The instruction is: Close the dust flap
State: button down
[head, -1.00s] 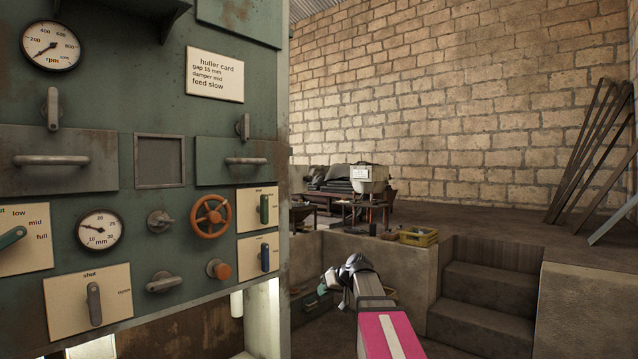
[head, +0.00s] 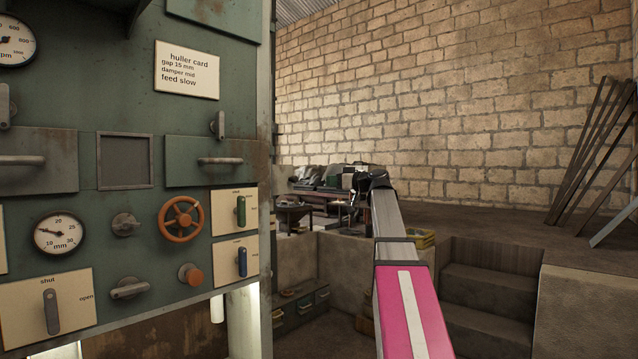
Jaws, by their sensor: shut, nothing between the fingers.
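The green machine front (head: 85,222) fills the left side. No part is labelled dust flap, so I cannot tell for sure which it is. A flap-like green panel with a grey handle (head: 218,161) sits right of a small framed window, lying flat against the front. A grey lever (head: 51,311) on a cream plate marked "shut" and "open" points up toward "shut". My gripper (head: 362,184) is shut and empty at the end of my raised arm. It is right of the machine and apart from it; its fingertips are hard to make out.
The front also has an orange handwheel (head: 181,219), an orange knob (head: 190,274), a mm gauge (head: 58,234), and green (head: 240,210) and blue (head: 242,262) levers. Behind stand a low wall, a yellow crate (head: 421,239), steps (head: 487,290) and leaning bars (head: 592,155).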

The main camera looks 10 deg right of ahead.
aim_at(297, 180)
jog(key=x, duration=1.3)
jog(key=shift+f, duration=0.1)
jog(key=shift+w, duration=0.2)
